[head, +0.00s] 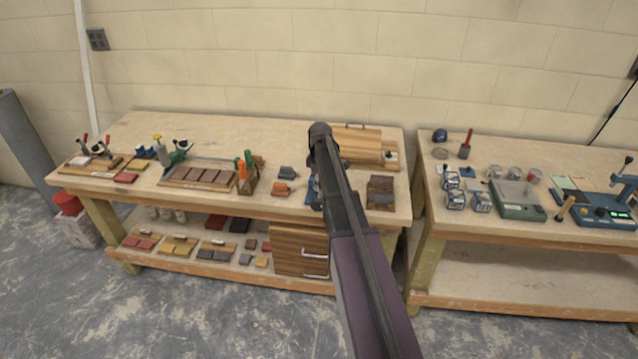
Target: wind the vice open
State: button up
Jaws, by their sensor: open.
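A blue object (312,187), which looks like part of the vice, shows at the front of the left bench just left of my arm. My arm covers most of it, so its jaws and handle cannot be made out. My arm rises from the bottom of the head view and crosses the bench front. My gripper's fingers do not show; they are hidden behind the arm or out of frame.
The left bench (240,130) holds an orange-and-grey block (283,188) left of the blue object, a brown hinged piece (381,192) on the right and a wooden board (360,142) behind. A second bench (480,240) stands right, across a narrow gap.

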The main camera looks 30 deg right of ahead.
jog(key=shift+r+p, duration=1.4)
jog(key=shift+r, duration=0.35)
jog(key=s+a+m, duration=0.9)
jog(key=s+a, duration=1.4)
jog(key=s, duration=0.2)
jog(key=shift+s+m, duration=0.2)
jog(key=shift+m, duration=0.1)
